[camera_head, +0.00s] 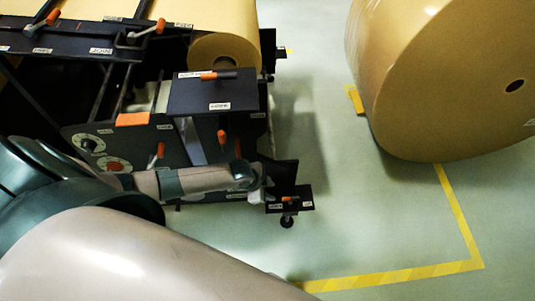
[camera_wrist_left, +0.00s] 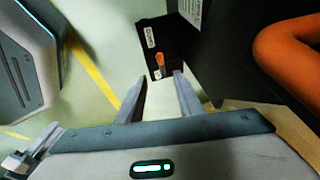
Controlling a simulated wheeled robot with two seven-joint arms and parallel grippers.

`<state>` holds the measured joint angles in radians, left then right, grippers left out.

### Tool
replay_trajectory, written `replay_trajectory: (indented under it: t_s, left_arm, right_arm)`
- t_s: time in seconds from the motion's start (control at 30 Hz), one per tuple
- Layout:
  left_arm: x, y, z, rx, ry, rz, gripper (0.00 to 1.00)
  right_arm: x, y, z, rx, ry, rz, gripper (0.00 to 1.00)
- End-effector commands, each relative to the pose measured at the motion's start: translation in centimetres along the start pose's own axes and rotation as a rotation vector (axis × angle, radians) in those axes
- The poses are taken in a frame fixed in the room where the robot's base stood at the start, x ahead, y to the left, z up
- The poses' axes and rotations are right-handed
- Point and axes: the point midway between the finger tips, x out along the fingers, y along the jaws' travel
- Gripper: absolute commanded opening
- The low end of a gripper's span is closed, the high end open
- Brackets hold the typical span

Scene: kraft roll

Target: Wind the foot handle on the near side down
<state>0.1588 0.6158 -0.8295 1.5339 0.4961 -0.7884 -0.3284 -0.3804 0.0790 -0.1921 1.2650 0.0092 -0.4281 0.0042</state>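The foot handle (camera_head: 290,199) is a small orange lever on a black bracket (camera_head: 306,204) low at the machine's near right corner, above a round dark foot (camera_head: 287,221). In the left wrist view the orange handle (camera_wrist_left: 160,60) lies on the labelled black plate (camera_wrist_left: 158,42), just beyond the fingertips. My left gripper (camera_head: 262,192) is beside the bracket, to its left, in the head view. Its two fingers (camera_wrist_left: 160,78) are apart with nothing between them. Whether a finger touches the plate I cannot tell.
The dark machine (camera_head: 190,145) carries other orange levers (camera_head: 157,153) and a kraft roll (camera_head: 225,50). A large kraft roll (camera_head: 430,90) stands at right. Yellow tape (camera_head: 400,276) marks the floor. A big orange curved part (camera_wrist_left: 285,55) is close at right in the wrist view.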

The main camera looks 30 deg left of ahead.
Motion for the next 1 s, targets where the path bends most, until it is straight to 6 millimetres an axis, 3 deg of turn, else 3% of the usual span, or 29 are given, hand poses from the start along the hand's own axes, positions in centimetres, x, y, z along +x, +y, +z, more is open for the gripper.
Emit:
replay_trajectory:
  t_s: [0.27,1.0]
  left_arm:
    - [-2.0,0.0,0.0,0.000,0.000,0.000,0.33]
    - [-1.7,0.4,-0.1,-0.017,0.008,-0.004,0.33]
  right_arm:
    - [0.0,-0.2,-0.3,-0.001,0.016,-0.002,0.31]
    - [0.0,-0.2,-0.3,0.000,0.016,-0.002,0.31]
